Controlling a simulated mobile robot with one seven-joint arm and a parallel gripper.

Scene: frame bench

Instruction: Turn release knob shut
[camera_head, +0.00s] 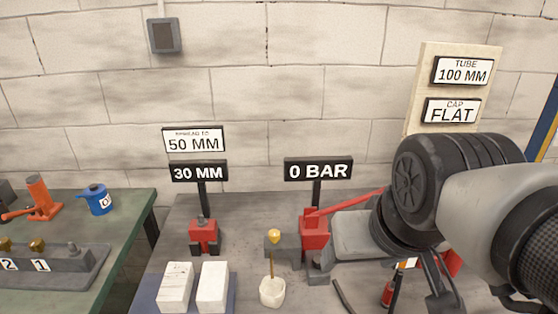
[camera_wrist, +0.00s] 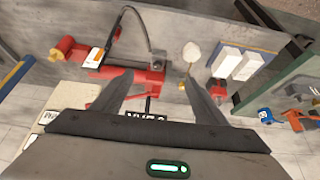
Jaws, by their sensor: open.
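The red hand pump (camera_head: 314,232) stands on the grey bench below the "0 BAR" sign (camera_head: 318,170), its red lever (camera_head: 348,202) slanting up to the right. In the wrist view the pump (camera_wrist: 150,78) lies between and beyond my fingers. A small dark rounded part (camera_head: 318,265) sits at the pump's foot; I cannot tell whether it is the release knob or how far it is turned. My gripper (camera_wrist: 159,76) is open and empty, above the pump side of the bench. In the head view my arm covers the bench's right part.
A green bench (camera_head: 120,215) is at left, with a gap between benches.

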